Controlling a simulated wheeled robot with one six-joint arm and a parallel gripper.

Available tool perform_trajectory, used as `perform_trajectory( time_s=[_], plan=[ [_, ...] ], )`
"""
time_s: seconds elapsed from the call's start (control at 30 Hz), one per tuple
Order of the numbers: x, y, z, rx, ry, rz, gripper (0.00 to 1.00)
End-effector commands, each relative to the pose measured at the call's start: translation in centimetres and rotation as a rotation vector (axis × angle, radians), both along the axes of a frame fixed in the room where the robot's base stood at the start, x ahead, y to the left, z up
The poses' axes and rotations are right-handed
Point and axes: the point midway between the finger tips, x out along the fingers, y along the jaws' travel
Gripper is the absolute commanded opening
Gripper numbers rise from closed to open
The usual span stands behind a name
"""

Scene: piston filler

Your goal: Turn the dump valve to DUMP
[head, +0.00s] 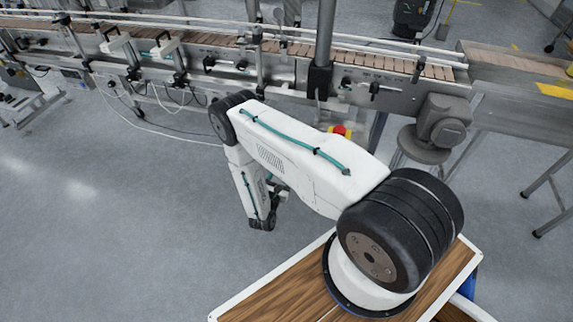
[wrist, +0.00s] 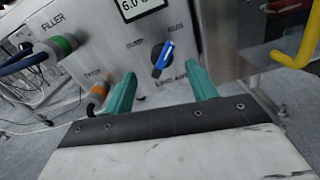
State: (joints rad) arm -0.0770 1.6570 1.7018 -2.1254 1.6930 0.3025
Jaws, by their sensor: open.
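A rotary valve knob with a blue handle (wrist: 163,57) sits on a black round base on a grey metal panel in the wrist view. Its handle is tilted, with its upper end towards the right. A label below seems to read LINE AIR; the small labels at its upper left and upper right are too blurred to read surely. My gripper (wrist: 161,88) is open, with its two teal fingers spread left and right below the knob. Nothing is between the fingers, and they look apart from the knob. The knob cannot be made out in the head view.
On the panel are a display (wrist: 140,8), a green-collared connector (wrist: 62,45) marked FILLER and an orange-collared connector (wrist: 97,92) left of my gripper. A yellow bent bar (wrist: 303,45) stands at right. In the head view a conveyor (head: 390,62) runs across the back; grey floor (head: 110,220) is clear.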

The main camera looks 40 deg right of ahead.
Motion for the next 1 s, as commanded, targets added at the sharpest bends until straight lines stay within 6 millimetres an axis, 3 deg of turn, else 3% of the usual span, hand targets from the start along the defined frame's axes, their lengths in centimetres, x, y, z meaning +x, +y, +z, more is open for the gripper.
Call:
perform_trajectory(
  time_s=[0.17, 0.6, 0.97, 1.0],
  plan=[
    [0.2, -0.6, -1.0, 0.003, 0.007, 0.019, 0.57],
    [4.0, -5.6, -0.9, 0.002, 0.008, 0.018, 0.57],
    [4.4, -6.0, -0.9, 0.002, 0.009, 0.019, 0.57],
    [4.4, -6.0, -0.9, 0.002, 0.009, 0.019, 0.46]
  ],
)
